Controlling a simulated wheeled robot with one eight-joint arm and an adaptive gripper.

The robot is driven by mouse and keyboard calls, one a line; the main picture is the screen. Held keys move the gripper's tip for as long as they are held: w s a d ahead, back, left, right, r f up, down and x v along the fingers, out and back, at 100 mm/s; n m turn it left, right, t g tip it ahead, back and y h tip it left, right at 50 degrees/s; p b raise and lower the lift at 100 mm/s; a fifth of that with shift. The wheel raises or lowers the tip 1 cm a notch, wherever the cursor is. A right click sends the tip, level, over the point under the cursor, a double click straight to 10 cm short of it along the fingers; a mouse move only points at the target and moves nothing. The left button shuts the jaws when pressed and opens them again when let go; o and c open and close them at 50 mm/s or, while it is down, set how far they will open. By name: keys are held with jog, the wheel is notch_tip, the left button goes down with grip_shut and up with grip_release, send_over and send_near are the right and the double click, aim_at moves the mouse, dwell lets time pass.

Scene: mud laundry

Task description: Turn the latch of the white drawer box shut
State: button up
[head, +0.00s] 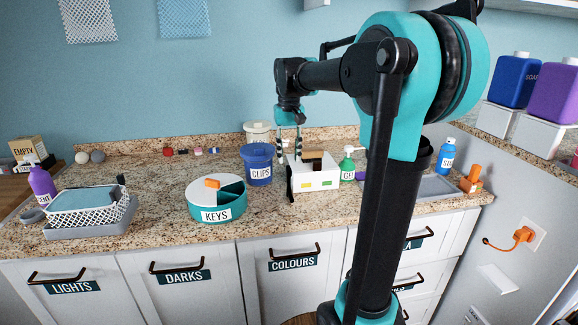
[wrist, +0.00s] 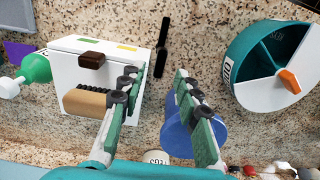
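My gripper (head: 289,159) is above the box's left side, fingers down. In the wrist view my gripper (wrist: 159,75) is open with nothing between its fingertips, which lie close to the bar's near end. I cannot tell if they touch.
The teal KEYS tub (head: 215,213) and blue CLIPS tub (head: 257,176) stand left of the box. A green bottle (head: 347,170) stands close on its right. The counter in front of the box is clear.

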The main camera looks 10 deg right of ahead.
aim_at(289, 168)
jog(key=shift+f, duration=2.1)
grip_shut()
